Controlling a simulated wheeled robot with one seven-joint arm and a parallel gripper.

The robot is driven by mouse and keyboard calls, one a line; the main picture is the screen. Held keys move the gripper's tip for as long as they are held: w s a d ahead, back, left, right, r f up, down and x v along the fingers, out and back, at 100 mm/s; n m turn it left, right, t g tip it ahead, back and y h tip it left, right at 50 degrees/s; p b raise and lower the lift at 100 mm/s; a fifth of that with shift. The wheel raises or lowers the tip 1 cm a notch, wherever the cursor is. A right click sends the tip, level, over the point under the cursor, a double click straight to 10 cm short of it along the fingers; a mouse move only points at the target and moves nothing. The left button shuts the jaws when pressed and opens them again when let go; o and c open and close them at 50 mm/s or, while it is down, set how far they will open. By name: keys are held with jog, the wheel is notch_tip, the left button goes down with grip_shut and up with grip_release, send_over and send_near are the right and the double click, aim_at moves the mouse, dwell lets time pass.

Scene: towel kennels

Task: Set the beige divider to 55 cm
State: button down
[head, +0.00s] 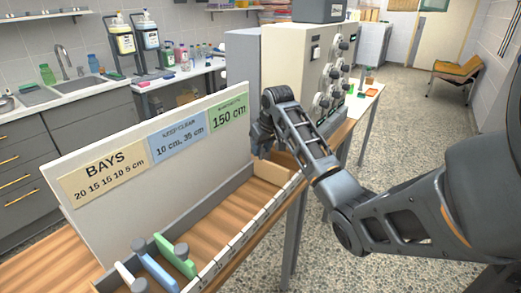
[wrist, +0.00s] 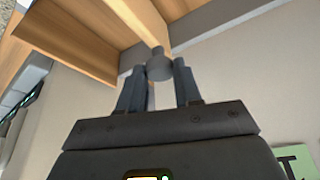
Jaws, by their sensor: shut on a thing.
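My gripper (head: 262,140) is at the far end of the long divider tray (head: 232,241), beside the upright sign board. In the wrist view its two fingers (wrist: 158,82) are closed around a grey round knob (wrist: 159,64). The front rail carries scale marks too small to read.
White (head: 127,277), blue (head: 156,265) and green (head: 175,256) dividers with grey knobs stand at the near end. The tray's middle is clear. The sign board (head: 85,225) rises behind, with beige, blue and green labels.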

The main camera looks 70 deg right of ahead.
jog(key=c, duration=0.8)
grip_release()
jog(key=v, duration=0.7)
jog(key=shift+s+a+r+b, duration=0.15)
jog(key=shift+r+b, duration=0.2)
